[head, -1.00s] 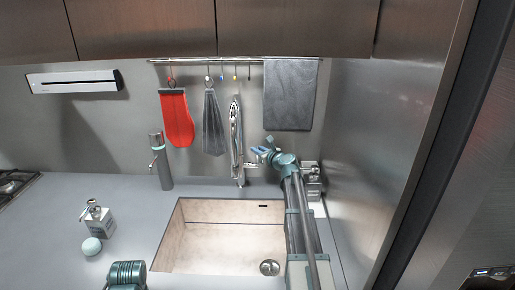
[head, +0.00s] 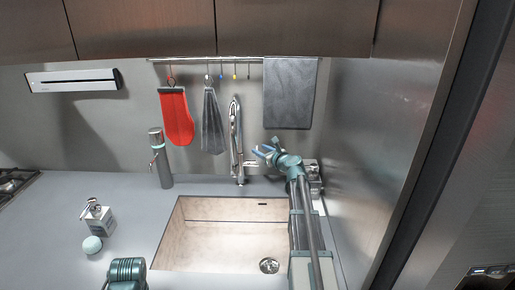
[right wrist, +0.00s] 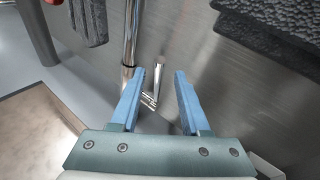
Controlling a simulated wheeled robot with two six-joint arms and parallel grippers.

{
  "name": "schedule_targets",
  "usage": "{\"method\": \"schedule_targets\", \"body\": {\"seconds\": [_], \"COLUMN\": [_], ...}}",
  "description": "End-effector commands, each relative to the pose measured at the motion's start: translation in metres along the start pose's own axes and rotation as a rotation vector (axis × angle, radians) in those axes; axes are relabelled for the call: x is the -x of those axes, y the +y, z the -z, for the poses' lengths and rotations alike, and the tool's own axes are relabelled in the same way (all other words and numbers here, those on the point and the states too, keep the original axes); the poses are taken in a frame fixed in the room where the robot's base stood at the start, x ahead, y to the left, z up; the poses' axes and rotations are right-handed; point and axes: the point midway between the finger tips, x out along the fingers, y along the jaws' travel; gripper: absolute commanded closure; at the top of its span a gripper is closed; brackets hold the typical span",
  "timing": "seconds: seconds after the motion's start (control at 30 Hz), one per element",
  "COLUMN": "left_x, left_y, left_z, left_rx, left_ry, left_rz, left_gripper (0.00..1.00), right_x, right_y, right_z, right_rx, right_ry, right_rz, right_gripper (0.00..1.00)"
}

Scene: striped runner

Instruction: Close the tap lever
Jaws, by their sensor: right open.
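The chrome tap (head: 235,130) stands upright behind the sink. Its short lever (head: 249,163) sticks out to the right near the base. My right gripper (head: 262,151) is just right of the tap, open and empty. In the right wrist view, the blue fingers of the right gripper (right wrist: 158,88) are spread apart. The bright lever (right wrist: 158,80) shows in the gap between them, closer to the left finger, with no clear contact. The tap's column (right wrist: 130,45) rises beyond the left finger. My left gripper is out of sight; only part of that arm shows at the bottom.
The sink (head: 190,235) lies in front of the tap. A red mitt (head: 176,118), a grey cloth (head: 212,125) and a dark towel (head: 290,95) hang from a rail. A grey dispenser (head: 161,165) stands left of the tap. A steel wall closes off the right.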

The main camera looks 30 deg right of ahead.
Motion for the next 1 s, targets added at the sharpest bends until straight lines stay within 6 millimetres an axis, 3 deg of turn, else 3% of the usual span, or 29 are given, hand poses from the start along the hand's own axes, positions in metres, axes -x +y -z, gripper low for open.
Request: {"method": "schedule_targets", "body": {"seconds": [0.03,0.1,0.4,0.6,1.0], "left_x": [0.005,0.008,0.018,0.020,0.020], "left_y": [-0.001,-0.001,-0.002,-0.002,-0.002], "left_z": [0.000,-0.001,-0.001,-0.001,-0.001], "left_rx": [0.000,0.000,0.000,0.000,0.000], "left_ry": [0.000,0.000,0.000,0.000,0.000], "left_rz": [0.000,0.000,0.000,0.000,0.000], "left_gripper": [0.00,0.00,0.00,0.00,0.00], "right_x": [0.018,0.034,0.086,0.101,0.103], "right_y": [0.002,0.002,0.001,0.001,0.000], "right_z": [-0.002,-0.002,-0.001,0.000,0.000], "right_rx": [0.000,0.001,0.001,0.001,0.001], "right_ry": [0.000,0.001,0.000,0.001,0.000], "right_rz": [0.002,0.003,0.001,0.000,0.000], "right_gripper": [0.54,0.54,0.54,0.54,0.54]}}
